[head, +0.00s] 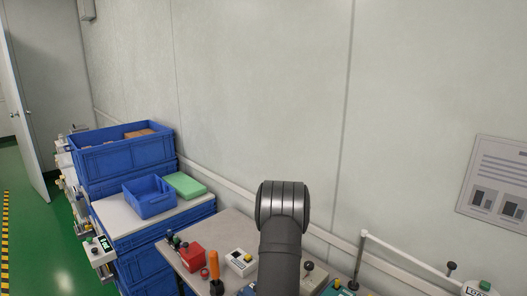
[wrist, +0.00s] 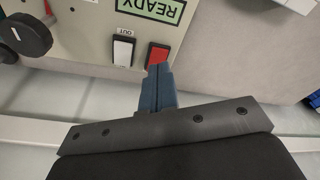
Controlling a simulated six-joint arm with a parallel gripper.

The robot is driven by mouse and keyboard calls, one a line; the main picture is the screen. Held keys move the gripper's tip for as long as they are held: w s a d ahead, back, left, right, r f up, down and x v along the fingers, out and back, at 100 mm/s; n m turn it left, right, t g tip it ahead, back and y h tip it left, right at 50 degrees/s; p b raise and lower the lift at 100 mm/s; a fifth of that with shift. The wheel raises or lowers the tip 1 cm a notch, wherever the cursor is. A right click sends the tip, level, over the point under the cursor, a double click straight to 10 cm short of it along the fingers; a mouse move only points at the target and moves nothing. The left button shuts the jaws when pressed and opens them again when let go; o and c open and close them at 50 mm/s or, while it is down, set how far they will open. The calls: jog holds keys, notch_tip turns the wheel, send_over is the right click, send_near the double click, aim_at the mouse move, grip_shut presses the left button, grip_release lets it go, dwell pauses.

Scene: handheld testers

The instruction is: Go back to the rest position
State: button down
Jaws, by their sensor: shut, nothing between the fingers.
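My gripper (wrist: 158,70) shows in the wrist view with its two blue fingers closed together and nothing between them. The fingertips overlap the lower edge of a red button (wrist: 158,53) on a beige tester panel (wrist: 75,40); I cannot tell whether they touch it. Left of the red button is a white button (wrist: 123,51) labelled OUT. Above them a green display (wrist: 150,9) reads READY, upside down in this view. In the head view my dark arm rises at the lower middle, and my gripper is not visible there.
In the head view, a workbench (head: 228,226) carries a red box (head: 192,257), an orange-handled tool (head: 214,266) and a white device (head: 241,262). Blue crates (head: 125,154) stack at left, with a small blue bin (head: 148,197) and green block (head: 185,185). A wall stands behind.

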notch_tip(320, 180, down, 2)
jog(key=shift+f, duration=0.15)
jog(key=s+d+r+m+y, duration=0.1)
jog(key=s+d+r+m, duration=0.1)
jog(key=r, duration=0.8)
jog(key=s+d+r+m+t+y, duration=0.1)
jog(key=s+d+r+m, duration=0.2)
jog(key=r, duration=0.7)
jog(key=shift+s+d+r+m+t, duration=0.15)
jog(key=shift+s+m+t, duration=0.15)
jog(key=shift+s+m, duration=0.3)
